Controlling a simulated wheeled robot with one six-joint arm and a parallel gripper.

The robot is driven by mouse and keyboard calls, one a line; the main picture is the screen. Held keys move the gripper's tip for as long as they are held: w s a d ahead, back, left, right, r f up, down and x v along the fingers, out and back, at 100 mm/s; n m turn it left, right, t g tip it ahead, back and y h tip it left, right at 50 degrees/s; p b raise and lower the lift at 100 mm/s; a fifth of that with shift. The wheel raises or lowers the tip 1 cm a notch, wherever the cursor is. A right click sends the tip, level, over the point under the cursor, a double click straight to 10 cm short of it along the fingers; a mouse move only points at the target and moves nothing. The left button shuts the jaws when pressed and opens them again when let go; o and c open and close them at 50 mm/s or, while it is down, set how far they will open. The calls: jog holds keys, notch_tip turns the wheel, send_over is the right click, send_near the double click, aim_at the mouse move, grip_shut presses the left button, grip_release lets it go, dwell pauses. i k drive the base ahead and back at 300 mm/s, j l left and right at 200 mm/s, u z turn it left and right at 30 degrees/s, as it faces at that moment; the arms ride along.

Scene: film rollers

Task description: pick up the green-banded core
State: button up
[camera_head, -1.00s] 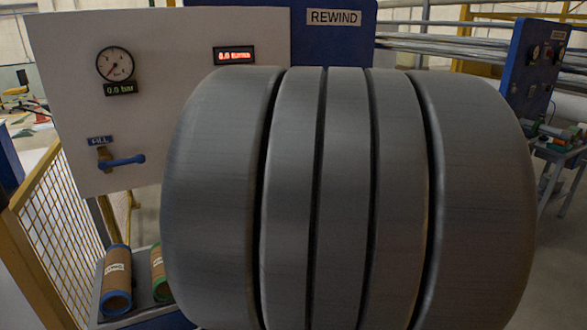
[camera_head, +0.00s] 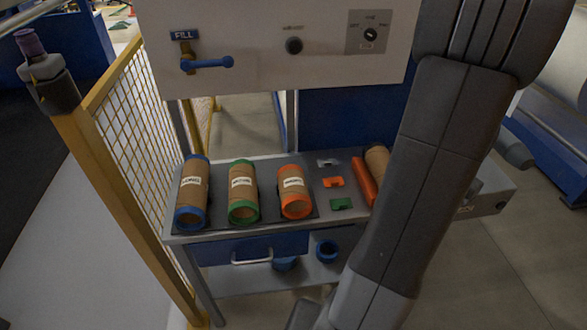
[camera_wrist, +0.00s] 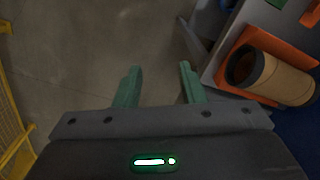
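The green-banded core (camera_head: 243,192) is a brown cardboard tube with green ends and a white label. It lies on the grey bench top between a blue-banded core (camera_head: 192,193) and an orange-banded core (camera_head: 294,192) in the head view. My gripper shows in the wrist view (camera_wrist: 158,84) with its two green fingers spread apart and nothing between them, above bare floor. In the head view my arm covers the right part of the bench, and the gripper's fingers are not clearly visible there. The green-banded core is not recognisable in the wrist view.
The bench (camera_head: 262,168) holds small orange, green and grey pieces right of the cores. Another brown core (camera_head: 376,160) lies by an orange holder (camera_head: 363,182), also in the wrist view (camera_wrist: 275,80). A yellow mesh fence (camera_head: 138,112) stands left; a panel with a blue lever (camera_head: 208,63) rises behind.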

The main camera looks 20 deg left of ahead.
aim_at(243, 204)
jog(key=i+j+u, duration=0.1)
jog(key=u, duration=0.3)
jog(key=i+u, duration=0.15)
jog(key=u, duration=0.25)
jog(key=i+j+u, duration=0.1)
jog(key=u, duration=1.3)
jog(key=i+l, duration=0.05)
jog(key=l, duration=0.05)
